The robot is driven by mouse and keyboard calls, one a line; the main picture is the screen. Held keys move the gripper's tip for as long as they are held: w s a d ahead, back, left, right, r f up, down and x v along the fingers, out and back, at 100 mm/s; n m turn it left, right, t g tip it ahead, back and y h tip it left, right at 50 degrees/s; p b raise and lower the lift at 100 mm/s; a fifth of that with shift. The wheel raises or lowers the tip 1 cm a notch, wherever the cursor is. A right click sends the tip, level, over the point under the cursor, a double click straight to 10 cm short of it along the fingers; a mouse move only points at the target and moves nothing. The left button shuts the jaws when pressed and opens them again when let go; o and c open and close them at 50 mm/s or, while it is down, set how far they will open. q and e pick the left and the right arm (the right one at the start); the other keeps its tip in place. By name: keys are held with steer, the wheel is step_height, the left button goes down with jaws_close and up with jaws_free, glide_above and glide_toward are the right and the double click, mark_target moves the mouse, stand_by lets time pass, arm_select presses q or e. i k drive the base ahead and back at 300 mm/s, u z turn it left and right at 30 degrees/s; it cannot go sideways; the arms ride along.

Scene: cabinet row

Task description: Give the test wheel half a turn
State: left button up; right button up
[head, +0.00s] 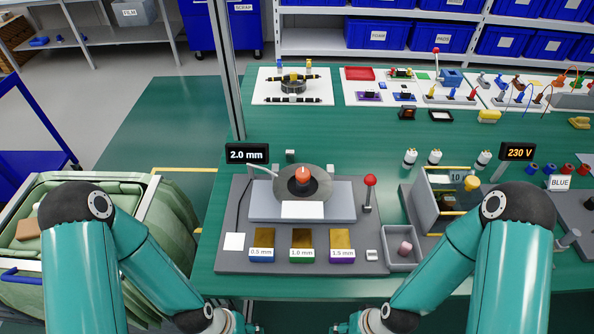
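A round grey disc with an orange-red knob, which looks like the test wheel (318,189), sits on a light grey block (342,207) in the middle of the near bench. A white pointer touches or nearly touches its left side. A display (247,153) behind it reads 2.0 mm. My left gripper (244,328) is only partly in view at the bottom edge, well in front of the disc. My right gripper (341,328) is also cut off by the bottom edge, to the right of the left one. Neither gripper is near the disc, and their fingers are mostly hidden.
Coloured blocks labelled 0.5 mm (262,255), 1.0 mm (302,255) and 1.5 mm (342,255) stand in front of the disc. A red-topped lever (369,195) stands to its right. A small grey tray (390,258) and a clear-fronted box (425,205) are further right.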

mark_target(302, 187)
steer(key=k, duration=0.5)
steer(key=u, duration=1.65)
steer(key=k, duration=0.2)
steer(key=z, duration=0.7)
